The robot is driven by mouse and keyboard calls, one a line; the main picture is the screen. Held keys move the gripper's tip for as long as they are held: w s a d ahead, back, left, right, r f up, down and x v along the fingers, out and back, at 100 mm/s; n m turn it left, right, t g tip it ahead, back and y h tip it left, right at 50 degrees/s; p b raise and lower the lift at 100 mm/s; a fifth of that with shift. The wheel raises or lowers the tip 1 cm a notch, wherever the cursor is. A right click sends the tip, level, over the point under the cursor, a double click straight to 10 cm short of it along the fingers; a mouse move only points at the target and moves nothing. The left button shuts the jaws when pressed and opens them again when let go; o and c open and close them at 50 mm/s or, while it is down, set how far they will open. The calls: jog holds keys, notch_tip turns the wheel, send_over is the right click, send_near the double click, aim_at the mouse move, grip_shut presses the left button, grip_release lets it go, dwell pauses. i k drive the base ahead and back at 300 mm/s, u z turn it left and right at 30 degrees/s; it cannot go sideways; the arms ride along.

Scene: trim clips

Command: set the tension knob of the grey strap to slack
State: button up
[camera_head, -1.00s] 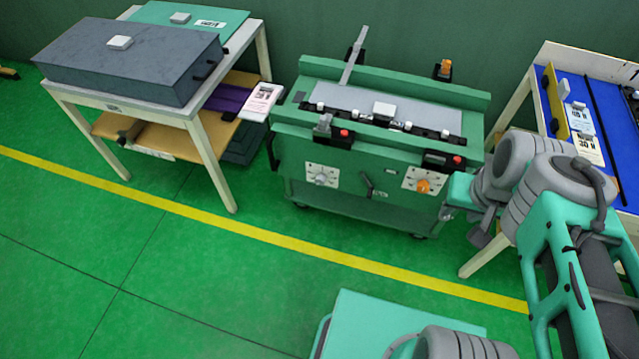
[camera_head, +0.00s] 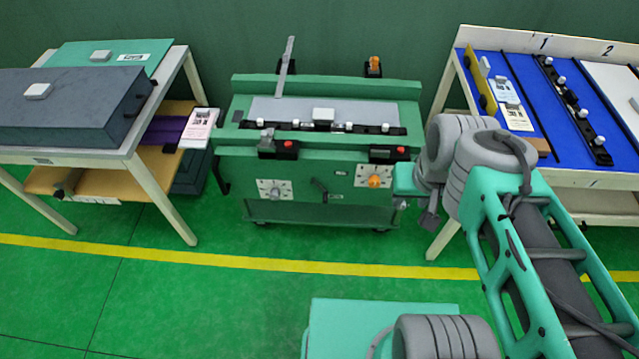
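The green machine cart (camera_head: 320,165) stands in the middle. A grey strap (camera_head: 286,66) rises upright from its back left, and an orange strap piece (camera_head: 374,64) sits at its back right. On the front panel, a grey knob (camera_head: 275,191) sits on a white dial plate at the left. An orange knob (camera_head: 375,181) sits on a similar plate at the right. The dial markings are too small to read. My gripper (camera_head: 429,220) seems to hang at the arm's end, right of the orange knob and apart from the grey knob; its fingers are unclear.
A table with a dark grey case (camera_head: 70,115) stands at the left. A blue-topped workbench (camera_head: 545,110) with cards and black rails stands at the right. Green floor with a yellow line (camera_head: 250,262) lies open before the cart.

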aim_at(274, 194)
jog(key=k, duration=1.15)
jog(key=u, duration=0.9)
jog(key=i, duration=1.05)
jog(key=u, duration=0.85)
